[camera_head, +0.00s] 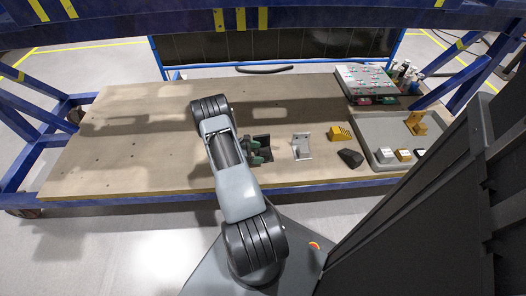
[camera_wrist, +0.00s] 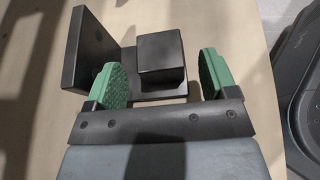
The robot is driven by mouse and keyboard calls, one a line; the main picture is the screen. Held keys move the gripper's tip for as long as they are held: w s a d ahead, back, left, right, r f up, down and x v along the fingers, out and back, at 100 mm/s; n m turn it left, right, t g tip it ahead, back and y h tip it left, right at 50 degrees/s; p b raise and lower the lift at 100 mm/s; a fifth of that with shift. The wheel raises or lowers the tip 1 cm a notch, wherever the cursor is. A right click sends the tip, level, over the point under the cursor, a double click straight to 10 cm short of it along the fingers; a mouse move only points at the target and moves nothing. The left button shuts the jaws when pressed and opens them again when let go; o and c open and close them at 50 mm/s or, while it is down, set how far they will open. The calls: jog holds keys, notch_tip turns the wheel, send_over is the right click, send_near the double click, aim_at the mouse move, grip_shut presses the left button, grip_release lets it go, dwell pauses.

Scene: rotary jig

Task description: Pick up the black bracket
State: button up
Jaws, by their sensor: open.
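The black bracket (camera_wrist: 84,48) shows in the wrist view with a tall plate at the left, a flat base and a dark block (camera_wrist: 160,62) on it. My gripper (camera_wrist: 158,82) is open, its green fingertips apart, with the block and part of the base between them in the picture. I see no contact on the block; the left fingertip overlaps the base in view. In the head view the black bracket (camera_head: 263,141) stands on the table, partly hidden by my gripper (camera_head: 256,153).
A silver bracket (camera_head: 302,147), a yellow block (camera_head: 339,133) and a black wedge-like piece (camera_head: 350,158) stand to the right on the wooden table (camera_head: 130,140). A grey tray (camera_head: 385,128) holds several small parts. A peg-covered plate (camera_head: 366,80) is behind. The table's left side is clear.

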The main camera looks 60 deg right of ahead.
aim_at(264, 151)
jog(key=shift+x, duration=1.3)
jog(key=c, duration=1.3)
jog(key=shift+r, duration=0.1)
